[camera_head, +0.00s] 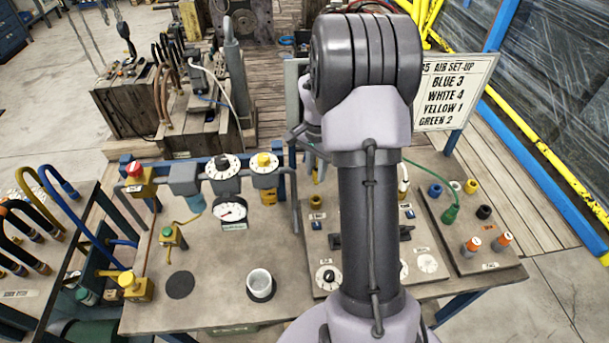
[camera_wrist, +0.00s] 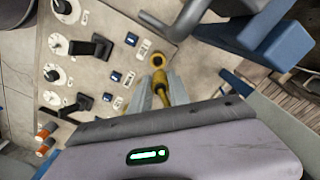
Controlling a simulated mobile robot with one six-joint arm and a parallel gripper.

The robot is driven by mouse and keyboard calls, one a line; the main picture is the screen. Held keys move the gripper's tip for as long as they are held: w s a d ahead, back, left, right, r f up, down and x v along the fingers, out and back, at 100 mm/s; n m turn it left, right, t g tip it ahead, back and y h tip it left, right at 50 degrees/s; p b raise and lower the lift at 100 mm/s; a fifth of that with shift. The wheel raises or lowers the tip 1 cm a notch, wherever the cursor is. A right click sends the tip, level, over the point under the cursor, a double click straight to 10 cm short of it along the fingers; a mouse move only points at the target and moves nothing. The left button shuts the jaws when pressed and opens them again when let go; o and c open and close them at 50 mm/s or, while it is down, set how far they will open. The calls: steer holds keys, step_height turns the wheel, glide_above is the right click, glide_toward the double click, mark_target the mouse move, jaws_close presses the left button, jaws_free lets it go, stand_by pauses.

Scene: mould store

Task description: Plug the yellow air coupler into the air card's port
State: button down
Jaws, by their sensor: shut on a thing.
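In the wrist view my gripper (camera_wrist: 160,92) is shut on the yellow coupler (camera_wrist: 161,90), with a grey finger on each side of it. A yellow ring with a dark opening (camera_wrist: 157,60) shows just beyond the fingertips. I cannot tell whether it is a port or the coupler's own end, nor whether they touch.
A sign (camera_head: 450,92) reads blue 3, white 4, yellow 1, green 2. Right of the card, a plate (camera_head: 490,262) holds several coloured fittings and a green one (camera_head: 450,213) on a hose. Gauges (camera_head: 232,210) and a white cup (camera_head: 260,283) stand to the left.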

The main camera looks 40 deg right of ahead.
mark_target(316, 184)
steer(key=shift+s+a+f+b, duration=0.1)
steer(key=shift+s+f+b, duration=0.15)
steer(key=shift+b, duration=0.05)
steer(key=shift+s+a+f+b, duration=0.1)
steer(key=shift+f+b, duration=1.75)
steer(key=shift+f, duration=0.7)
steer(key=shift+f, duration=0.2)
steer(key=shift+f+b, duration=0.4)
steer(key=shift+b, duration=0.15)
steer(key=shift+f+b, duration=0.5)
steer(key=shift+f, duration=0.15)
steer(key=c, duration=0.7)
jaws_free()
steer(key=shift+c, duration=0.2)
